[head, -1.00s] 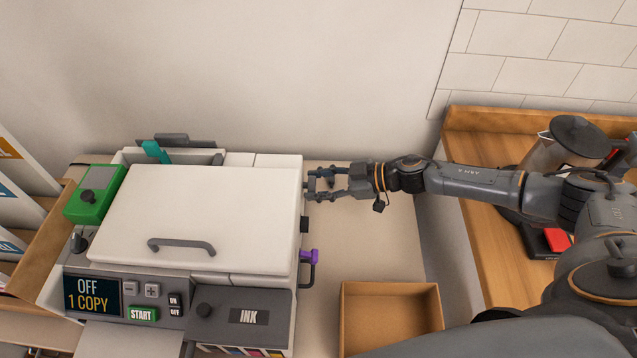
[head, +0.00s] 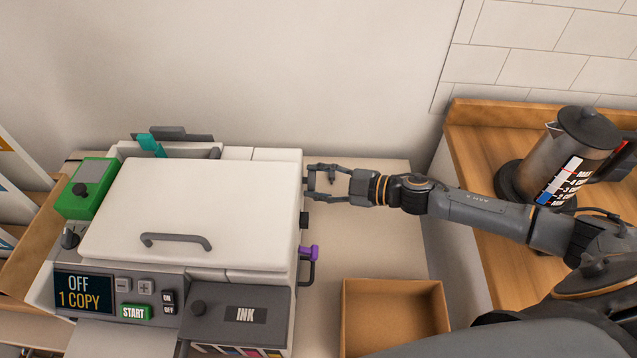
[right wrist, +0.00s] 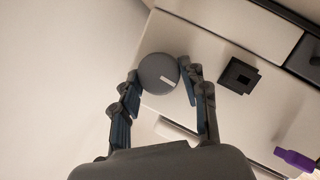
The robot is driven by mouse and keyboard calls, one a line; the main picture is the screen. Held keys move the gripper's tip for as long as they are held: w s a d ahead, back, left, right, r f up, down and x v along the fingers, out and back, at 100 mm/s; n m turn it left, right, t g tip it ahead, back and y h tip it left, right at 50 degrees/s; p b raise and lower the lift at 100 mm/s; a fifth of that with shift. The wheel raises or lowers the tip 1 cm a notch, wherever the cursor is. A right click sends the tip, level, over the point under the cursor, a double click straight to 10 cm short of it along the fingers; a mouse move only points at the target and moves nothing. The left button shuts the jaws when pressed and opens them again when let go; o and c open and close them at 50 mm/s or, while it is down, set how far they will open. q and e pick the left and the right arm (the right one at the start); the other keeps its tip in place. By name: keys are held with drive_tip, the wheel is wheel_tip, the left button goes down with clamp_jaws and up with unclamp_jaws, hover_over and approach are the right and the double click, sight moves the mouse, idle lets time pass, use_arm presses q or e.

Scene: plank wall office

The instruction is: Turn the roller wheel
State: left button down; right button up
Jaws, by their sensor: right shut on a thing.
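The roller wheel (right wrist: 158,72) is a round grey knob with a white mark on the right side of the white printer (head: 200,205). In the right wrist view it sits between the fingertips of my right gripper (right wrist: 162,80), which is shut on it. In the head view my right gripper (head: 312,181) reaches in from the right against the printer's side, near its back corner, and the wheel is mostly hidden there. My left gripper is not in view.
A purple-handled lever (head: 309,254) and a small black square part (right wrist: 238,76) are on the same printer side. An open cardboard box (head: 392,283) stands on the right. A coffee pot (head: 570,155) stands on the wooden counter (head: 480,130). The desk behind the box is clear.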

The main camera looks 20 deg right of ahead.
idle(0.4)
drive_tip(key=o, duration=1.1)
drive_tip(key=shift+o, duration=0.2)
drive_tip(key=v, duration=1.2)
